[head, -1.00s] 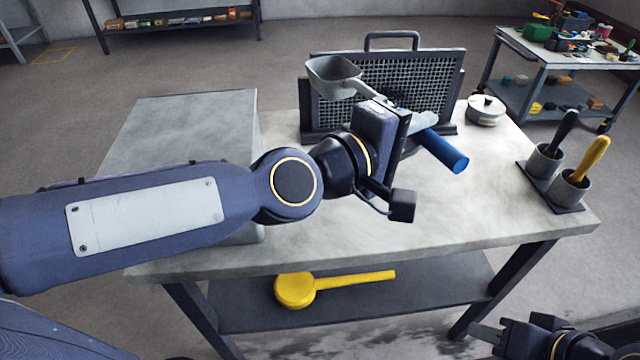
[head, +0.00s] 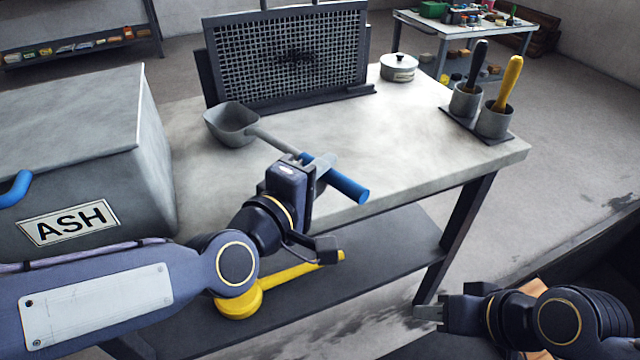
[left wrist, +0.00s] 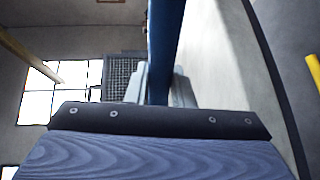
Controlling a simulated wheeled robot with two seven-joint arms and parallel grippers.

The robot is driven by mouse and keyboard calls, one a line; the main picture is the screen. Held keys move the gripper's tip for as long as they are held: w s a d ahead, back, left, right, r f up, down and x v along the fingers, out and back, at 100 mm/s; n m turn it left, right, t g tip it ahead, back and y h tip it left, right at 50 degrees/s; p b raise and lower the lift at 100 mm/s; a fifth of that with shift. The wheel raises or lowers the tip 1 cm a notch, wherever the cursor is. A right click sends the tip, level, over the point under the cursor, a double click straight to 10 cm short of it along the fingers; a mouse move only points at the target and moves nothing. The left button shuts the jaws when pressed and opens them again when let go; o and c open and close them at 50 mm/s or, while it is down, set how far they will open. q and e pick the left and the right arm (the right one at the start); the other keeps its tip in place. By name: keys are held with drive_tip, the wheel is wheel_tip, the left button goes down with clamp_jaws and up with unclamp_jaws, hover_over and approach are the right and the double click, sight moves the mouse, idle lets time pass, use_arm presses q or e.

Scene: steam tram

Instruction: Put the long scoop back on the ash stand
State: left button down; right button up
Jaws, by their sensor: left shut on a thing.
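The long scoop has a grey square bowl (head: 232,128), a grey shaft and a blue grip (head: 349,186). My left gripper (head: 316,172) is shut on it near the grip. The blue grip also shows in the left wrist view (left wrist: 163,45). The scoop lies slantwise over the grey-topped stand (head: 410,150), bowl to the far left and grip towards the front edge. I cannot tell whether the bowl touches the top. A grey bin (head: 75,150) labelled ASH is at the left. My right gripper (head: 428,312) is at the lower right, away from the stand; its opening is unclear.
A mesh screen (head: 285,60) stands behind the scoop bowl. A lidded pot (head: 398,68) and two cups (head: 493,122) holding black and yellow handles are at the right. A yellow scoop (head: 240,301) lies on the lower shelf. The top's middle right is clear.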

use_arm(q)
drive_tip(key=shift+f, duration=0.35)
drive_tip(key=shift+f, duration=0.2)
drive_tip(key=c, duration=1.3)
unclamp_jaws()
drive_tip(key=shift+o, duration=0.2)
